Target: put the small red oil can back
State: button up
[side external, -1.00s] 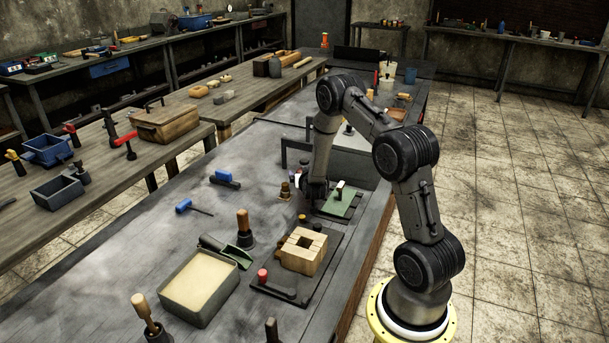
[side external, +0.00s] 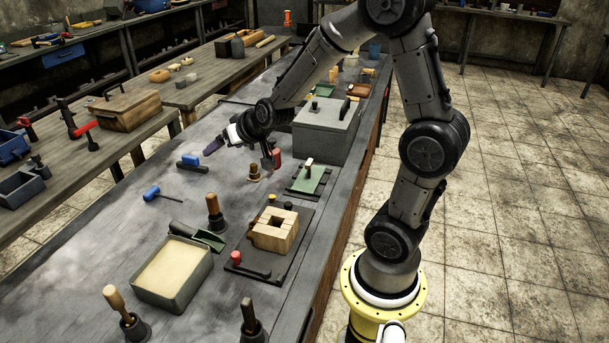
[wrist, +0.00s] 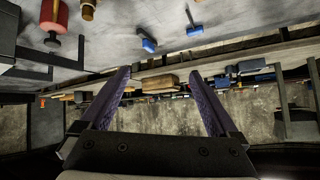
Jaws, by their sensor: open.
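The small red can (side external: 276,158) stands on the grey bench beside the grey raised box. In the wrist view a red cylinder with a dark end (wrist: 53,18), apparently the same can, shows at the upper left, outside the fingers. My gripper (side external: 213,147) is above the bench, pointing left, with the can apart from it on the right. In the wrist view its two purple fingers (wrist: 158,77) are spread wide with nothing between them.
A brass piece (side external: 254,173), a green plate (side external: 309,180) and a wooden block frame (side external: 274,231) are near the can. The grey box (side external: 325,130) stands behind. A blue brush (side external: 190,162) and blue hammer (side external: 153,193) lie left. The bench's left middle is clear.

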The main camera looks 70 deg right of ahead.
jog(key=s+a+r+n+g+y, duration=0.1)
jog(key=s+a+r+n+y, duration=0.4)
jog(key=s+a, duration=0.6)
jog(key=s+a+r+n+g+h, duration=0.1)
jog(key=s+a+g, duration=0.1)
jog(key=s, duration=1.1)
jog(key=shift+s+a+r+n+g, duration=0.3)
jog(key=shift+s+a+g, duration=0.1)
jog(key=shift+a, duration=0.2)
jog(key=shift+w, duration=0.1)
